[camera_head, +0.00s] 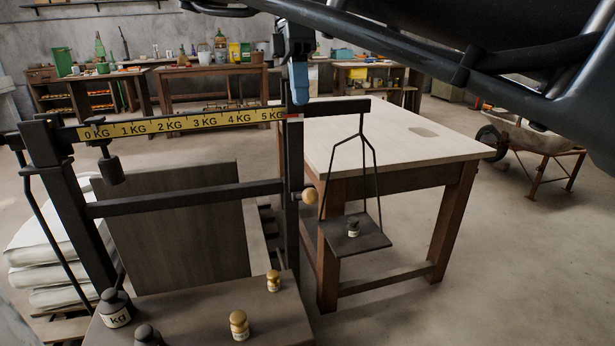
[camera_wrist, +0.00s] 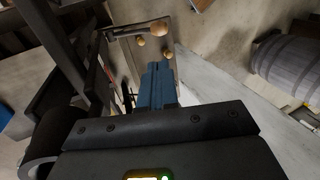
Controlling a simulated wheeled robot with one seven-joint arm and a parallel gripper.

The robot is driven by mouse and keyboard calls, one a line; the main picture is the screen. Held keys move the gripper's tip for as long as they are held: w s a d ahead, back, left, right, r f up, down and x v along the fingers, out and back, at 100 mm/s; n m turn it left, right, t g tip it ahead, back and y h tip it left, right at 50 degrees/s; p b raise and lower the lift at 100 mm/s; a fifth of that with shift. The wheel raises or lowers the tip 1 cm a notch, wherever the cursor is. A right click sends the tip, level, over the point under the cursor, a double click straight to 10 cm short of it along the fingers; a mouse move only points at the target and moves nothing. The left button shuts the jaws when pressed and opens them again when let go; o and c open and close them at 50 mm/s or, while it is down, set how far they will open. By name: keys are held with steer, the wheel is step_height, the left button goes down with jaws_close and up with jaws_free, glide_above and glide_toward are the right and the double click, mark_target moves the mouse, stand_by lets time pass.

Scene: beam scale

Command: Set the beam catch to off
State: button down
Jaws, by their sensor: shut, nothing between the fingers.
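The beam scale has a dark frame and a yellow beam strip (camera_head: 180,124) marked 0 to 5 KG. A round wooden knob (camera_head: 310,196), which looks like the catch handle, sits on the right upright below the beam. In the wrist view the knob (camera_wrist: 155,28) shows at the end of a dark bar, beyond the fingertips. My gripper (camera_head: 299,88) has blue fingers, is shut and empty, and points down above the beam's right end, higher than the knob. It also shows in the wrist view (camera_wrist: 157,72). I cannot tell whether the fingertips touch the beam.
A hanging pan (camera_head: 372,240) with a small weight hangs at the right. Brass weights (camera_head: 238,325) and dark weights (camera_head: 115,308) stand on the scale's platform. A pale-topped table (camera_head: 440,150) stands behind the pan. A sliding poise (camera_head: 110,168) hangs at the beam's left.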

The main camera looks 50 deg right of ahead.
mark_target(311, 189)
steer(key=b+x, duration=0.1)
steer(key=x, duration=1.4)
steer(key=shift+a+f, duration=0.1)
steer(key=shift+f, duration=0.25)
steer(key=shift+s+a+f+t+h+b, duration=0.3)
steer(key=shift+f+t+b, duration=0.2)
steer(key=shift+b, duration=0.1)
steer(key=shift+s+a+f+t, duration=0.1)
steer(key=shift+s+f+t, duration=0.15)
steer(key=shift+s+t, duration=0.1)
steer(key=shift+r, duration=0.45)
steer(key=w+p+v, duration=0.1)
steer(key=p+v, duration=0.3)
steer(key=v, duration=1.9)
steer(key=shift+a+r, duration=0.1)
steer(key=shift+a, duration=0.05)
